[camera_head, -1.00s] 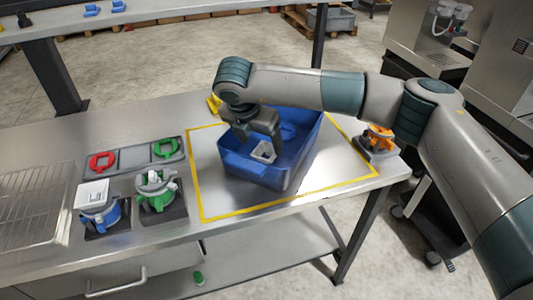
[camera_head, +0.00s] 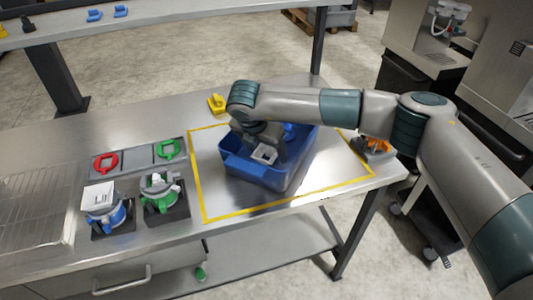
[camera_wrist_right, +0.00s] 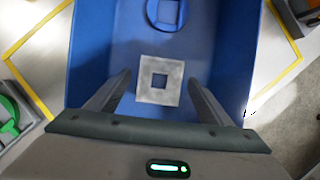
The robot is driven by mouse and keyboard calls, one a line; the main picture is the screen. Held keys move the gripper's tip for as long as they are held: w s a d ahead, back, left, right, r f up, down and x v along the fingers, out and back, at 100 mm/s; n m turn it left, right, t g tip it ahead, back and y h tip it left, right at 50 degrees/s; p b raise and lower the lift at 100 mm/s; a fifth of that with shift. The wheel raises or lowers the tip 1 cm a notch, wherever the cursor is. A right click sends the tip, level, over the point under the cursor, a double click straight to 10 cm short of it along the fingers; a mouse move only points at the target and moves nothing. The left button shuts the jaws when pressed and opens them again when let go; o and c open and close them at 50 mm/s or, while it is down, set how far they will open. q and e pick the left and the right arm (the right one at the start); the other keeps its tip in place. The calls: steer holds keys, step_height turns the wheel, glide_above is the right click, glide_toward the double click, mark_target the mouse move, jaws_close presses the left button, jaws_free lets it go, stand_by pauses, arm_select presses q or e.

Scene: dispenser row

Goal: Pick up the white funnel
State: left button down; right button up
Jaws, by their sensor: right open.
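A whitish square piece with a square hole, which looks like the white funnel (camera_wrist_right: 147,92), lies in the blue bin. It also shows in the head view (camera_head: 264,154), partly hidden by my gripper. My right gripper (camera_wrist_right: 160,77) is open and points down into the bin, with one finger on each side of the piece in the wrist view. I cannot tell whether the fingers reach down to its height. The blue bin (camera_head: 245,178) stands inside a yellow outline on the steel table. My left gripper is not in view.
A blue ring-shaped part (camera_wrist_right: 165,12) lies in the bin beyond the funnel. Blue (camera_head: 105,213) and green (camera_head: 160,192) dispensers stand left of the bin, the blue one with a white square top. An orange dispenser (camera_head: 375,146) stands at the right. A yellow part (camera_head: 217,103) lies behind the bin.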

stand_by(0.4)
steer(key=c, duration=1.2)
steer(key=shift+r, duration=0.15)
